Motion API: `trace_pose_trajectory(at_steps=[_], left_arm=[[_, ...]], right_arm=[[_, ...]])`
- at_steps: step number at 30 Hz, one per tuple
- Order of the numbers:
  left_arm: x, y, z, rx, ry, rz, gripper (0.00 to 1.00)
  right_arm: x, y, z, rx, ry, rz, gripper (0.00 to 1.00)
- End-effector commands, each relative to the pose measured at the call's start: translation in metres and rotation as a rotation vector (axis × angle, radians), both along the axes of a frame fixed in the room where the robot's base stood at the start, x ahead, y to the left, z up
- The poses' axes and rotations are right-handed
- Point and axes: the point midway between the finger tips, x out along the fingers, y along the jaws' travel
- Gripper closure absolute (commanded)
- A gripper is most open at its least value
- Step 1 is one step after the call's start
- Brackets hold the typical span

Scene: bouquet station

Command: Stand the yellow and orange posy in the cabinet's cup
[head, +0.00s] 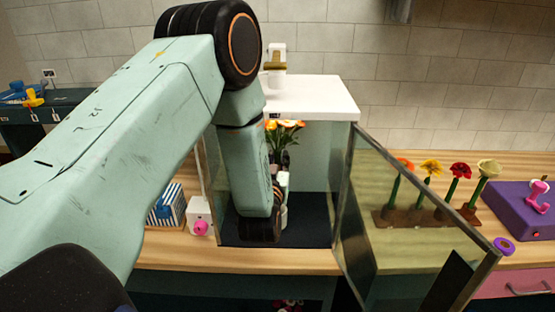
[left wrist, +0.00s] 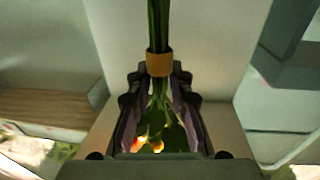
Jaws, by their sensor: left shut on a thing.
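The yellow and orange posy (head: 285,131) is upright inside the open cabinet (head: 312,92), blooms near the top. My left gripper (head: 279,184) reaches into the cabinet and is shut on the posy's stems. In the left wrist view, the stems with a tan band (left wrist: 159,64) run between the fingers of my left gripper (left wrist: 160,88), and the blooms (left wrist: 148,143) show beyond them. A pale cup (head: 284,216) shows partly beside my wrist, low in the cabinet. My wrist hides whether the stems are inside it. My right gripper is out of view.
The cabinet's glass door (head: 408,220) stands open to the right. Behind it, several flowers stand in a brown rack (head: 422,218). A white box with a pink knob (head: 200,228) and a striped box (head: 172,205) stand left of the cabinet. A purple case (head: 520,208) is at far right.

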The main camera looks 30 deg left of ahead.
Motion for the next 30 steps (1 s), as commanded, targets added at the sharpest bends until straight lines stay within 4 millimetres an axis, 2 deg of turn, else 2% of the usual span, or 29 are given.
trace_pose_trajectory(at_steps=[5, 18, 30], left_arm=[[-0.001, 0.000, -0.004, 0.001, -0.002, 0.000, 1.00], [0.000, 0.000, -0.035, 0.001, -0.002, 0.000, 1.00], [0.001, 0.001, -0.037, 0.000, -0.002, 0.000, 1.00]], right_arm=[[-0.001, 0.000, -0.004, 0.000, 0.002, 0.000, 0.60], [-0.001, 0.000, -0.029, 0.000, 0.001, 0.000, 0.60], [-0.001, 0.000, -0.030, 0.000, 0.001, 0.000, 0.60]])
